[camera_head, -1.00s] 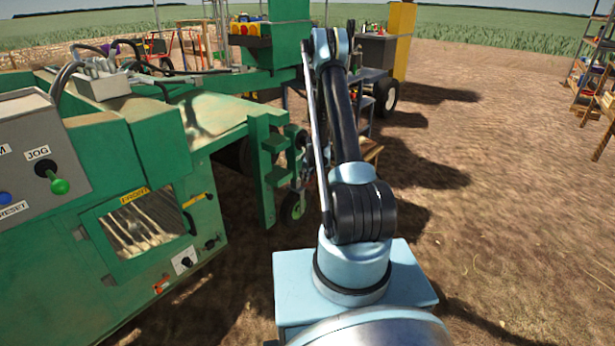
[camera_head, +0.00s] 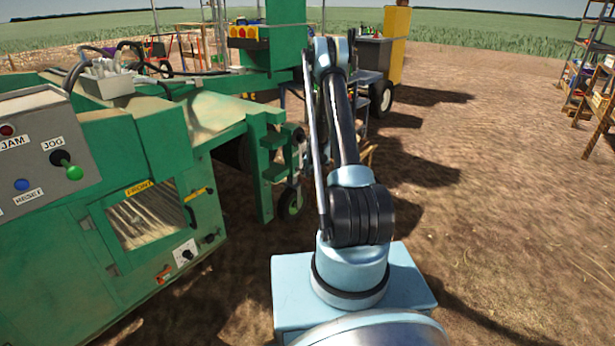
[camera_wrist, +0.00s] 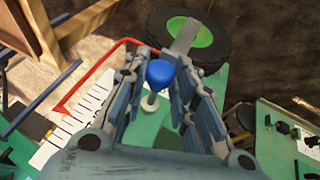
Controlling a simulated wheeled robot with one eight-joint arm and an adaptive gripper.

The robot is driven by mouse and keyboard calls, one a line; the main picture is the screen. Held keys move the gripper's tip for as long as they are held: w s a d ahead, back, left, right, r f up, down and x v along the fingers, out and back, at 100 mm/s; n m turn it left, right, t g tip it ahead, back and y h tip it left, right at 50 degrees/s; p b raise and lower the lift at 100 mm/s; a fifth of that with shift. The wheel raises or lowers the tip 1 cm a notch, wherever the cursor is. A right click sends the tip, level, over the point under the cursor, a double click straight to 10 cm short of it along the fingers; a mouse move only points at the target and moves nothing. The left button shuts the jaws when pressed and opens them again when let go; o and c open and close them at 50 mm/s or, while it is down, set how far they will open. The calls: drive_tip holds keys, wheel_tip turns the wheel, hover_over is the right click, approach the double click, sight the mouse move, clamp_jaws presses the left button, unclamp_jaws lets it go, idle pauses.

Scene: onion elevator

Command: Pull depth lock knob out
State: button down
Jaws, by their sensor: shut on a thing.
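A blue knob (camera_wrist: 162,73) on a pale stem (camera_wrist: 150,102) stands between the fingers of my gripper (camera_wrist: 164,62) in the wrist view. The gripper is shut on the knob, one finger on each side. The stem's lower end sits by green metal and is partly covered by my gripper. In the head view my arm runs up the middle, and it hides the gripper and the knob.
A black wheel with a green hub (camera_wrist: 199,35) lies beyond the fingertips. A white marked scale (camera_wrist: 85,118) and a red bar (camera_wrist: 92,80) are on the left. The green machine (camera_head: 130,230) with a grey control panel (camera_head: 35,150) stands left of my arm. Open soil lies right.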

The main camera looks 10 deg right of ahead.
drive_tip(key=shift+s+d, duration=0.15)
drive_tip(key=shift+d, duration=0.05)
drive_tip(key=c, duration=1.3)
unclamp_jaws()
drive_tip(key=shift+v, duration=5.95)
drive_tip(key=shift+a, duration=0.15)
